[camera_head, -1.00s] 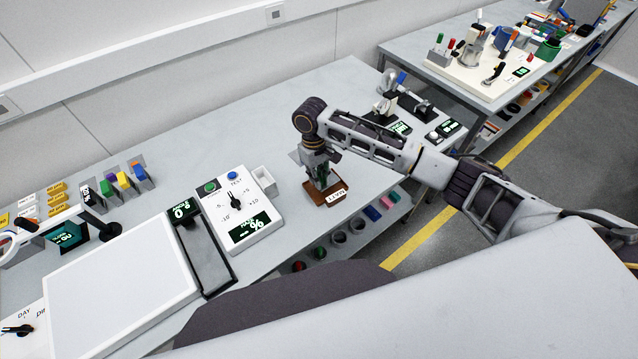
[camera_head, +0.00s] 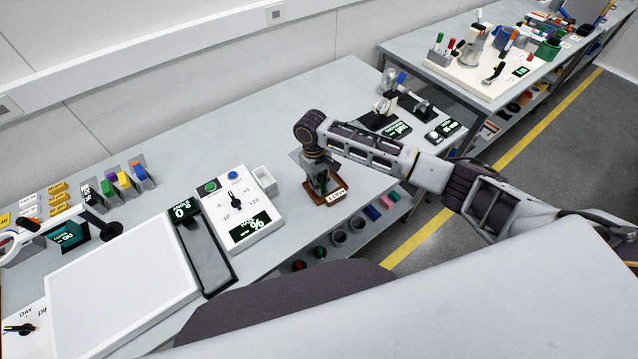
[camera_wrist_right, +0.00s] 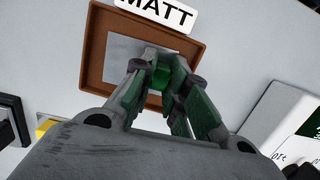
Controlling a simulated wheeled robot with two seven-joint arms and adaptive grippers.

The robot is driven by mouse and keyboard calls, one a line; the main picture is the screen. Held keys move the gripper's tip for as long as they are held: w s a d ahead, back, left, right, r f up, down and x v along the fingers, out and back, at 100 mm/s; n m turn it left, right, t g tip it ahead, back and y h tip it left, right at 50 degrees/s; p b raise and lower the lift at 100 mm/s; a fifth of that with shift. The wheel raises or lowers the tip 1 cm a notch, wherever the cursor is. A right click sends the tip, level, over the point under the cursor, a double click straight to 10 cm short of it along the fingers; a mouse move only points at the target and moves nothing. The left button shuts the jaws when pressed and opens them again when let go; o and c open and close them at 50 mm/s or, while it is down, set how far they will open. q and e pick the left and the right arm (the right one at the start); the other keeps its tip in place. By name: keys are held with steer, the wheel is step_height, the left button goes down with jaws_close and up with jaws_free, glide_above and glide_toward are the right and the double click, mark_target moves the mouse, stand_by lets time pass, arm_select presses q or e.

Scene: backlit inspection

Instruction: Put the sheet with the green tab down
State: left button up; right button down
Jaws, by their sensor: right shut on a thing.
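My right gripper (camera_head: 320,186) points down over a brown tray (camera_wrist_right: 97,55) with a white label reading MATT, on the bench near its front edge. In the right wrist view the right gripper (camera_wrist_right: 160,78) is shut on a small green tab (camera_wrist_right: 161,74), above the tray's opening. A pale grey flat area (camera_wrist_right: 118,68) shows inside the tray's rim; I cannot tell whether it is the sheet or the tray floor. The fingers hide much of this area, so I cannot tell whether the sheet touches the tray. My left gripper is not in view.
A white dial box (camera_head: 238,208) and a small white bin (camera_head: 265,177) stand left of the tray. Further left are a dark slotted stand (camera_head: 207,255), a large white panel (camera_head: 120,280) and coloured tabs in holders (camera_head: 125,180).

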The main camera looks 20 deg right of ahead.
steer(key=shift+f, duration=0.1)
steer(key=c, duration=1.7)
jaws_free()
step_height(320, 180, up, 12)
steer(key=w+b, duration=0.1)
steer(key=shift+w+a+b, duration=0.35)
